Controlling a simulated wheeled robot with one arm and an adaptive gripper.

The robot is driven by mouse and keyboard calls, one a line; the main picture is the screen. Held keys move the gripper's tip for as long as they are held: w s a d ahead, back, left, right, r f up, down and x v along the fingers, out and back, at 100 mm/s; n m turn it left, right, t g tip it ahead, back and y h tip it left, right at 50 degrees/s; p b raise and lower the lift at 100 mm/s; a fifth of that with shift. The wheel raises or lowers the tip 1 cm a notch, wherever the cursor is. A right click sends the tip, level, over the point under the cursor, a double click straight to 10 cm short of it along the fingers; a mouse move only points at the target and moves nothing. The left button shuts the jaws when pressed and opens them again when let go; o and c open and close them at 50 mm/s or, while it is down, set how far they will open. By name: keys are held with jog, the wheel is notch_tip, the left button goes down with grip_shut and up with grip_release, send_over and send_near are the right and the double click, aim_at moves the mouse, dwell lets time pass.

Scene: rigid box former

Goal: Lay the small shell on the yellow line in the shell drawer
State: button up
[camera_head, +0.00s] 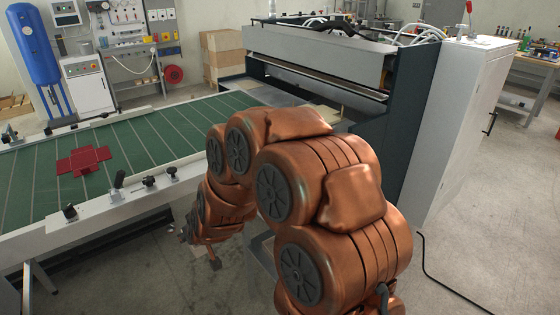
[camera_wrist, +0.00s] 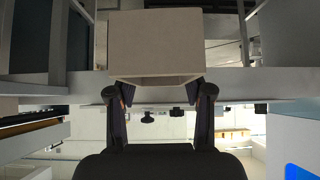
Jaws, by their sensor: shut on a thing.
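A plain beige-grey box-like piece (camera_wrist: 155,42), which looks like the small shell, sits between the fingertips of my gripper (camera_wrist: 162,92) in the wrist view. Both dark fingers touch its near edge at left and right, and the gripper is shut on it. In the head view my copper arm bends down to the lower left, and the gripper and shell are hidden or too small to make out there. I cannot make out the shell drawer or its yellow line in either view.
A long green-topped conveyor table (camera_head: 140,135) runs at the left, with a red cross-shaped blank (camera_head: 83,160) on it and black knobs along its near rail (camera_head: 130,200). The grey machine (camera_head: 320,60) and a white cabinet (camera_head: 455,120) stand behind and right. Floor at the right is clear except for a black cable (camera_head: 425,270).

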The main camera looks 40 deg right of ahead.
jog(key=s+d+r+b, duration=0.1)
jog(key=d+r+b, duration=0.1)
jog(key=d, duration=0.6)
jog(key=s+d+r+b, duration=0.1)
jog(key=d+r+b, duration=0.1)
jog(key=d, duration=0.7)
jog(key=s+d+r+b, duration=0.1)
jog(key=d+r, duration=0.3)
jog(key=d, duration=0.4)
jog(key=shift+s+d+r+b, duration=0.15)
jog(key=shift+s+r+b, duration=0.2)
jog(key=shift+b, duration=0.35)
jog(key=s+d+b, duration=0.1)
jog(key=s+d, duration=0.6)
jog(key=d, duration=0.2)
jog(key=w+d+p, duration=0.1)
jog(key=w+d, duration=0.2)
jog(key=w, duration=0.1)
jog(key=w+d+p, duration=0.1)
jog(key=w+d, duration=0.2)
jog(key=w, duration=0.1)
jog(key=w+d+p, duration=0.1)
jog(key=w+d, duration=0.2)
jog(key=w, duration=0.1)
jog(key=shift+w+d+f, duration=0.15)
jog(key=shift+d+f, duration=0.05)
jog(key=shift+f, duration=0.2)
jog(key=shift+f+p, duration=0.75)
jog(key=shift+f, duration=1.05)
